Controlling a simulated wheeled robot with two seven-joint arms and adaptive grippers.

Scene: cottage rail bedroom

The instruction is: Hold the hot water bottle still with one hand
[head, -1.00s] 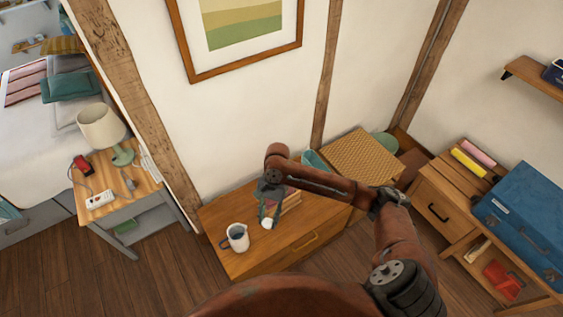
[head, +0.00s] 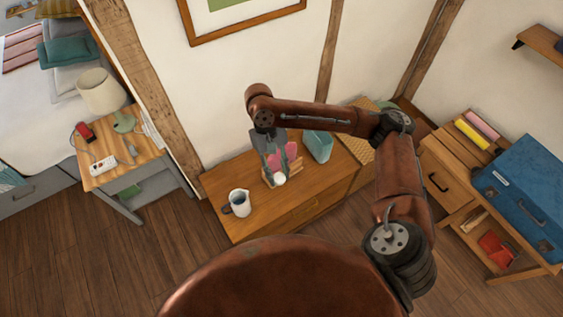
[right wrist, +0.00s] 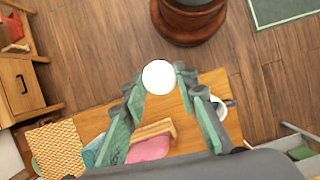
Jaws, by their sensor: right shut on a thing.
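My right gripper (head: 276,172) points down over the wooden cabinet, its fingers shut on a small white round thing (head: 279,179). In the right wrist view this white thing (right wrist: 159,77) shows between the fingertips. Just behind the gripper is a pink thing (head: 287,152) in a wooden holder, partly hidden by the fingers. It may be the hot water bottle, but I cannot tell for sure. The pink also shows in the right wrist view (right wrist: 150,148), apart from the fingertips. My left gripper is not in view.
A white mug (head: 239,203) stands on the cabinet (head: 265,218), left of the gripper. A teal container (head: 318,145) stands behind to the right. A nightstand (head: 130,165) with a lamp (head: 101,92) is at left. A blue case (head: 525,190) lies at right.

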